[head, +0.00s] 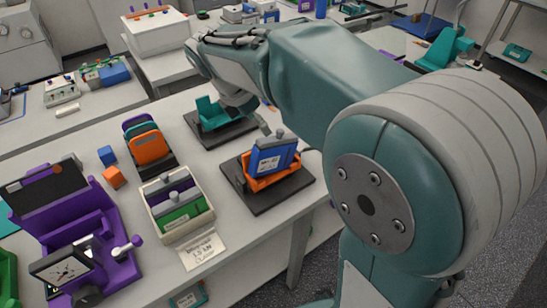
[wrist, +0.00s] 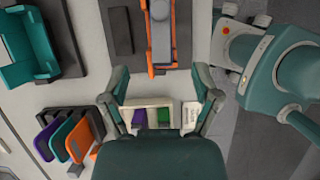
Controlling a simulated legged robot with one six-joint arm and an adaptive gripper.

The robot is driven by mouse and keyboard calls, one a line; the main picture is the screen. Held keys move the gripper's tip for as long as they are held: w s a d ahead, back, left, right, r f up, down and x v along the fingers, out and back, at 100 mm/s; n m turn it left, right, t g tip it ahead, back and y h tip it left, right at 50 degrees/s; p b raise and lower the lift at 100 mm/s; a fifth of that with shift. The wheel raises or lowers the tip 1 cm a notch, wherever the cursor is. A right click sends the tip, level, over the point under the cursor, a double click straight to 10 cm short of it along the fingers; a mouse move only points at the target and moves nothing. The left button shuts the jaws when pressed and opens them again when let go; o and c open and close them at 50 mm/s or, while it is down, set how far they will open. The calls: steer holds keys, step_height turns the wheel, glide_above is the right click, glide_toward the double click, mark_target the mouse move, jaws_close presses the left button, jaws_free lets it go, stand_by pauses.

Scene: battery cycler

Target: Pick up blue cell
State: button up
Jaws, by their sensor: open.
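The blue cell (head: 272,158) stands slightly tilted in an orange holder (head: 262,183) on a black base (head: 270,198), with a grey knob on top. In the wrist view, the orange holder (wrist: 150,66) is at top centre with a grey part between its sides; the cell's blue face does not show there. My gripper (wrist: 160,88) is open, its two fingers spread apart with nothing between them. It appears beyond the fingertips' near side of the orange holder and apart from it. In the head view, the fingers are not clearly visible.
A teal holder (head: 211,112) stands behind the orange one. A cream box (head: 163,226) with green and purple cells, a rack with an orange plate (head: 148,147), small blue (head: 107,155) and orange (head: 114,177) cubes, and a purple machine (head: 60,222) share the bench.

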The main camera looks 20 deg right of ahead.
mark_target(268, 139)
steer(key=x, duration=0.4)
steer(key=shift+d+f, duration=0.25)
steer(key=shift+f, duration=0.1)
steer(key=x, duration=0.5)
steer(key=shift+a+f, duration=0.15)
steer(key=shift+a, duration=0.1)
steer(key=shift+c, duration=0.3)
jaws_close()
